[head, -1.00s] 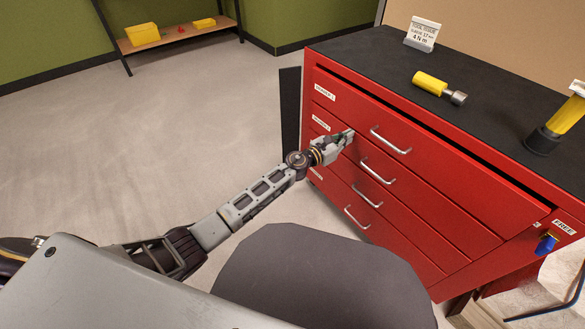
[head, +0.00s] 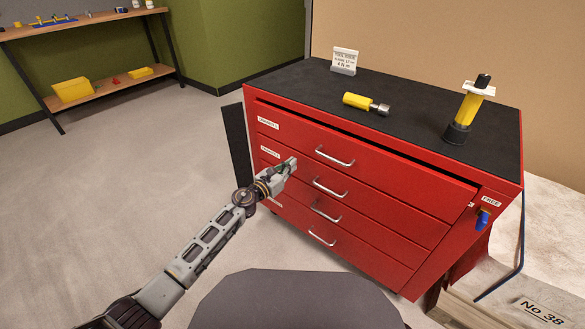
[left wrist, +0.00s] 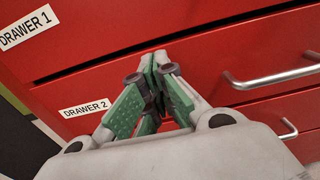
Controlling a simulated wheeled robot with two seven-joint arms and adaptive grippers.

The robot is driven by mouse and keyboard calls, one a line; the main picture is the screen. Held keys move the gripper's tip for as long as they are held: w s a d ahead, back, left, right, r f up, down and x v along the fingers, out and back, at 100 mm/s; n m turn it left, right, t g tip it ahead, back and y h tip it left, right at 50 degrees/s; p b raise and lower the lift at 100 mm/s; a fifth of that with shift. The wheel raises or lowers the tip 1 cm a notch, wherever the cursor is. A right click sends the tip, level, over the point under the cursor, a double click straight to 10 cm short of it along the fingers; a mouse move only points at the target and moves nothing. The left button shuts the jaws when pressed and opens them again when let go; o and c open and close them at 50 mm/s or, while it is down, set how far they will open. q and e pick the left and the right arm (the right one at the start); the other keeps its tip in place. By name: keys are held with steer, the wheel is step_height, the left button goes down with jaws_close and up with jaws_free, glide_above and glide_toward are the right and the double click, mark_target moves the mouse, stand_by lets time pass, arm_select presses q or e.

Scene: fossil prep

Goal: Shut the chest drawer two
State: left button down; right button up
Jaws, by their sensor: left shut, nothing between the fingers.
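The red chest has several drawers with silver bar handles. Drawer two (head: 385,208) is the second from the top; its label also shows in the left wrist view (left wrist: 85,108). Its front looks about level with the drawer below, though a small gap is hard to judge. My left gripper (head: 291,164) is shut and empty. Its fingertips (left wrist: 155,58) are at the upper left of drawer two's front, between the label and the handle (left wrist: 272,77). I cannot tell whether they touch. My right gripper is not in view.
Drawer one (head: 365,160) has a dark gap above it and looks slightly out. A blue-tagged lock (head: 483,218) is at right. A dark seat (head: 295,300) is in front.

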arm_select(q)
steer(key=p+v, duration=0.1)
steer(key=v, duration=0.9)
steer(key=shift+s+a, duration=0.2)
steer(key=shift+s, duration=0.1)
stand_by(0.4)
stand_by(0.5)
steer(key=shift+r, duration=0.1)
